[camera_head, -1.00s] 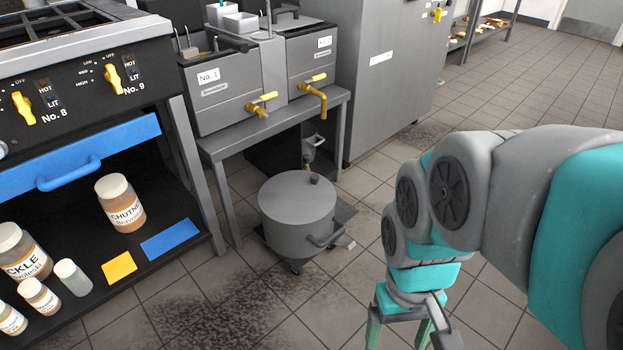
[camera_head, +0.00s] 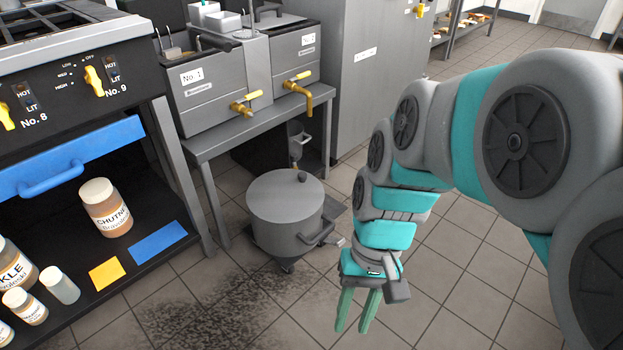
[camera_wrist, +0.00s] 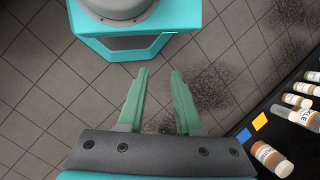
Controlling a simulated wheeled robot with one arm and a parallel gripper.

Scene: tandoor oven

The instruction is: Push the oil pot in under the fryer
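The oil pot (camera_head: 284,208) is a grey lidded drum on a low wheeled base. It stands on the floor in front of the fryer (camera_head: 222,82), near the stand's front legs. A bar handle (camera_head: 319,235) sticks out from its front right side. The fryer rests on a grey stand with open space beneath and has two yellow taps. My gripper (camera_head: 354,326) points down to the front right of the pot, apart from it. In the wrist view my gripper (camera_wrist: 158,72) shows two green fingers, open with nothing between them. The pot is not in the wrist view.
A tall grey cabinet (camera_head: 370,60) stands right of the fryer. The tiled floor at right is clear.

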